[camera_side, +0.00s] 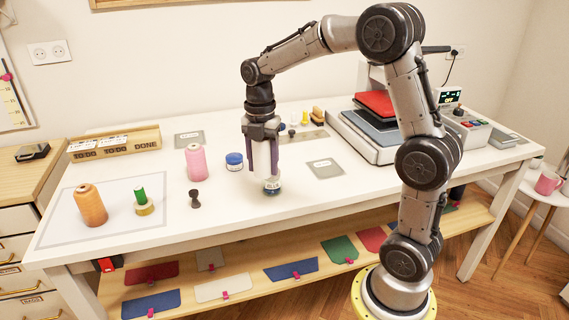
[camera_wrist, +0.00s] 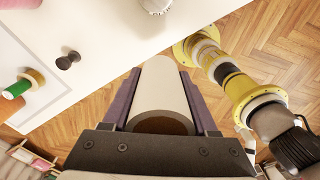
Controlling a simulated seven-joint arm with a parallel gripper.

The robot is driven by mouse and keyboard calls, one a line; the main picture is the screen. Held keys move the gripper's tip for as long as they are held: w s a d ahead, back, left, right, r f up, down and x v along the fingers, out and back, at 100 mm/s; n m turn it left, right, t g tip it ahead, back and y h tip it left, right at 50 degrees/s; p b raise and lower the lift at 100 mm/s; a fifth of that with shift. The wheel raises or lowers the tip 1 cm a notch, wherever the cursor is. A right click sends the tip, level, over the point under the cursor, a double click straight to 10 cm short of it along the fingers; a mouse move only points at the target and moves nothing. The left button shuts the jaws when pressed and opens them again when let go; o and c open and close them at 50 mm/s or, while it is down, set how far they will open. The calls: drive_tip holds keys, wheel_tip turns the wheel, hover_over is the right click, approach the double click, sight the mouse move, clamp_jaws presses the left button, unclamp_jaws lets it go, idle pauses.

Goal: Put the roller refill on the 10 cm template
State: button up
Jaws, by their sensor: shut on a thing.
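My gripper (camera_side: 264,172) points down over the middle of the table, its purple fingers shut on the roller refill (camera_side: 262,158). The refill is a white cylinder; in the wrist view the refill (camera_wrist: 163,97) shows a brown end between the fingers. Two flat grey plates with white labels lie on the table: one plate (camera_side: 316,173) right of my gripper, the other plate (camera_side: 181,143) at the back left. The labels are too small to read, so I cannot tell which is the 10 cm template. The refill is apart from both plates.
A small jar (camera_side: 272,188) shows just below the refill; I cannot tell whether they touch. A pink spool (camera_side: 196,163), a blue-lidded jar (camera_side: 234,162) and a dark knob (camera_side: 195,198) stand to the left. A press (camera_side: 378,146) stands at right. The table's front centre is clear.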

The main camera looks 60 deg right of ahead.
drive_tip(key=s+d+m, duration=0.6)
drive_tip(key=s+d, duration=0.9)
drive_tip(key=d, duration=0.2)
hover_over(326, 168)
drive_tip(key=f, duration=0.7)
drive_tip(key=shift+s+a+f, duration=0.3)
drive_tip(key=shift+a, duration=0.1)
drive_tip(key=shift+w+d+f, duration=0.35)
drive_tip(key=shift+d+f, duration=0.05)
drive_tip(key=shift+f, duration=0.25)
drive_tip(key=shift+d+f, duration=0.1)
drive_tip(key=shift+f, duration=1.45)
drive_tip(key=shift+f, duration=0.1)
drive_tip(key=o, duration=1.4)
drive_tip(key=shift+f, duration=0.1)
